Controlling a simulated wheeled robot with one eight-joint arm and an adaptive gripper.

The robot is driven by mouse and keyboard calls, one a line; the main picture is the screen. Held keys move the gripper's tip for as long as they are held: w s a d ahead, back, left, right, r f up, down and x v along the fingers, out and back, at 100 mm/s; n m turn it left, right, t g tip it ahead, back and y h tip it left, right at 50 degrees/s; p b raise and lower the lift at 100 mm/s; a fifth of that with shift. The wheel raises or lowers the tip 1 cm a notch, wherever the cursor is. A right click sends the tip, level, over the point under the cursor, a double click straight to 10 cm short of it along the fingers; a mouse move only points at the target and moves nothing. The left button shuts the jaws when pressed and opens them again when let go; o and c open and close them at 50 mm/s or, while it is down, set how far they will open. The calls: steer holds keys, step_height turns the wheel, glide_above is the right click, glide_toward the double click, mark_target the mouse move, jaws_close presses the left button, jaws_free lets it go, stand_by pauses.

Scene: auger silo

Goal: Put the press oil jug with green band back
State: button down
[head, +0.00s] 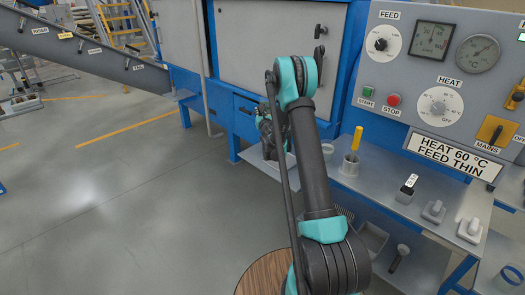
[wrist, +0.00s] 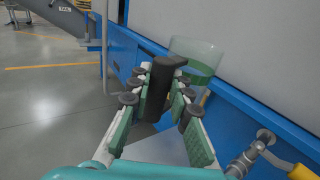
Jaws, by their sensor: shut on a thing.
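In the wrist view the press oil jug (wrist: 208,54) is a translucent vessel with a green band and a dark upright handle. My gripper (wrist: 163,100) is shut on the handle, with its green-padded fingers on both sides of it. The jug's body is beyond the fingers, beside the blue machine frame, and its lower part is hidden by the fingers. In the head view my gripper (head: 264,128) is in front of the blue machine, mostly behind my arm. I cannot make out the jug there.
A pale metal tray (head: 254,156) sticks out below my gripper. The control panel (head: 455,60) stands above. The floor at left is clear.

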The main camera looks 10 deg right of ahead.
steer(key=shift+n+y, duration=0.5)
steer(key=w+f, duration=0.1)
steer(key=f, duration=0.7)
steer(key=w+a+f, duration=0.1)
steer(key=f, duration=0.7)
steer(key=w+f, duration=0.1)
steer(key=f, duration=0.6)
steer(key=shift+w+a+f, duration=0.1)
steer(key=shift+a+f, duration=0.3)
steer(key=shift+f, duration=0.1)
steer(key=c, duration=1.4)
jaws_free()
